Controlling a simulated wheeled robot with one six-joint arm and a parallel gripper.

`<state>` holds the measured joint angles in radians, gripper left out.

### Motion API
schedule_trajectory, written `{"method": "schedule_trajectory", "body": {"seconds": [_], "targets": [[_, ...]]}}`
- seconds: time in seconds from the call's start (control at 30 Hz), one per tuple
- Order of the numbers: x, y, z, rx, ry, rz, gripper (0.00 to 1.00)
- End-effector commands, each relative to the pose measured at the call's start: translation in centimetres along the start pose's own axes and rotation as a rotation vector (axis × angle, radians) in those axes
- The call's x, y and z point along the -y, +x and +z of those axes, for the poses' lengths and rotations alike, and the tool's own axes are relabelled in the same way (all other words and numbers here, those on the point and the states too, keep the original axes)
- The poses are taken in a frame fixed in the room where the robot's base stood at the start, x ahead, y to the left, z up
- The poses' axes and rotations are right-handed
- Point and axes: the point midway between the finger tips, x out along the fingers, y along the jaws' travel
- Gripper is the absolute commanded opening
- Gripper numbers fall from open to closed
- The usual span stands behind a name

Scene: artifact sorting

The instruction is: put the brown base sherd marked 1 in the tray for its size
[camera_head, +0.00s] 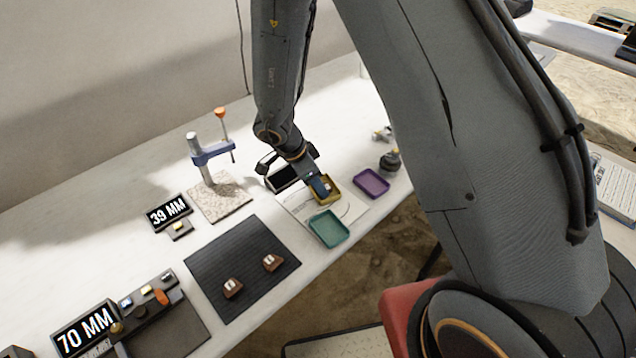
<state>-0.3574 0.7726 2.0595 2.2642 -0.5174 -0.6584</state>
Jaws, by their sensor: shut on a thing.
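My gripper (321,188) points down at the yellow tray (337,200), low over or inside it. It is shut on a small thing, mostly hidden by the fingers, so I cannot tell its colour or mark. The teal tray (328,229) lies nearer and looks empty. The purple tray (371,183) lies to the right and looks empty. Two brown sherds with pale labels, a left one (233,289) and a right one (271,263), lie on the dark ribbed mat (224,257). Their marks are too small to read.
A display reading 39 MM (168,212) stands left of a blue-armed stand (211,155) on a speckled plate. A 70 MM display (85,329) and a dark holder of small items (146,299) are front left. A dark round object (389,161) stands beyond the purple tray.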

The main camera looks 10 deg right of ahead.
Motion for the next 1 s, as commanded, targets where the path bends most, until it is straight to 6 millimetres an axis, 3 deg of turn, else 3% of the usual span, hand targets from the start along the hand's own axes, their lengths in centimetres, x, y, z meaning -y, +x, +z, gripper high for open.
{"method": "schedule_trajectory", "body": {"seconds": [0.17,0.2,0.23,0.63,0.77,1.0], "targets": [[0.0,0.2,0.1,0.000,-0.001,0.001,0.08],[0.0,0.3,0.1,0.000,0.000,0.001,0.34],[0.0,0.3,0.1,0.000,0.000,0.001,0.39],[0.1,-0.2,0.0,0.000,0.000,-0.001,0.40],[0.1,-2.0,0.0,0.000,0.002,-0.003,0.40],[0.2,-7.0,0.0,0.000,0.001,-0.005,0.40]]}}
